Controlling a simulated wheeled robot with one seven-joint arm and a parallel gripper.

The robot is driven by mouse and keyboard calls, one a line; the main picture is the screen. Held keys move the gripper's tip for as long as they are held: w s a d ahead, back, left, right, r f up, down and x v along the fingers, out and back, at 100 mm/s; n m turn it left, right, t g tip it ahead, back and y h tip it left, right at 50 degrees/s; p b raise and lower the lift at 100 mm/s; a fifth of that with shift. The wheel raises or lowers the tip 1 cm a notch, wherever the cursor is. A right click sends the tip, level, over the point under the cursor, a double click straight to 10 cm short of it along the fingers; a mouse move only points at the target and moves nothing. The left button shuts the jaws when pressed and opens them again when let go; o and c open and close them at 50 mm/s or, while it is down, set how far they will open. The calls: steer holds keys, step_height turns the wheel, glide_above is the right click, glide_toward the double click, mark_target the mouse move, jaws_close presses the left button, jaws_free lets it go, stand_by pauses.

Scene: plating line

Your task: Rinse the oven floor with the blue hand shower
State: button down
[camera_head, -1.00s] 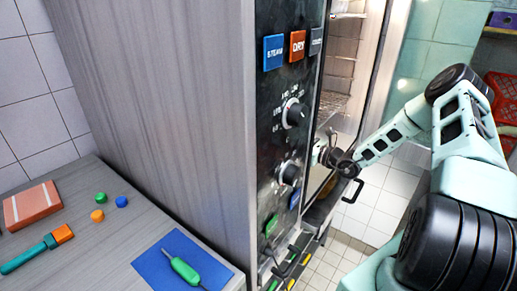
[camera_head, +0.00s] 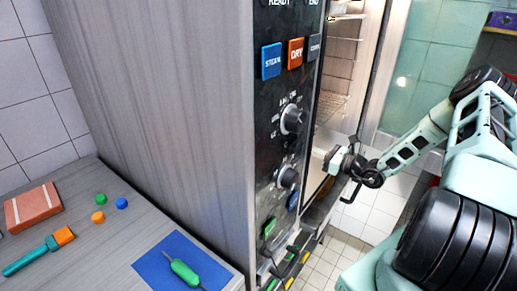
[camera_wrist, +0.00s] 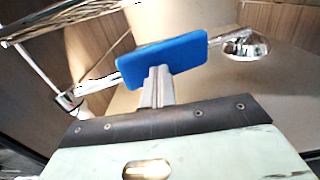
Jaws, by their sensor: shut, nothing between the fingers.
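The hand shower shows in the wrist view, with a blue block-shaped grip (camera_wrist: 185,58) and a chrome head (camera_wrist: 245,45) to its right. A chrome rod runs left from the grip. My gripper (camera_wrist: 158,80) is shut, its fingers overlapping the grip's lower edge in the picture with nothing held between them. I cannot tell whether they touch it. In the head view my gripper (camera_head: 335,162) is at the oven's open front. The oven (camera_head: 338,115) stands open; its floor is mostly hidden behind the control panel, and the shower cannot be made out there.
The oven's control panel (camera_head: 285,140) with knobs and buttons stands just left of my gripper. Wire racks (camera_wrist: 75,15) are at upper left in the wrist view. A side counter (camera_head: 110,240) holds a blue mat, a green-handled tool and small items. Tiled floor (camera_head: 365,215) lies below the arm.

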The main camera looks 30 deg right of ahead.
steer(key=p+v, duration=0.1)
steer(key=v, duration=0.7)
stand_by(0.5)
stand_by(0.5)
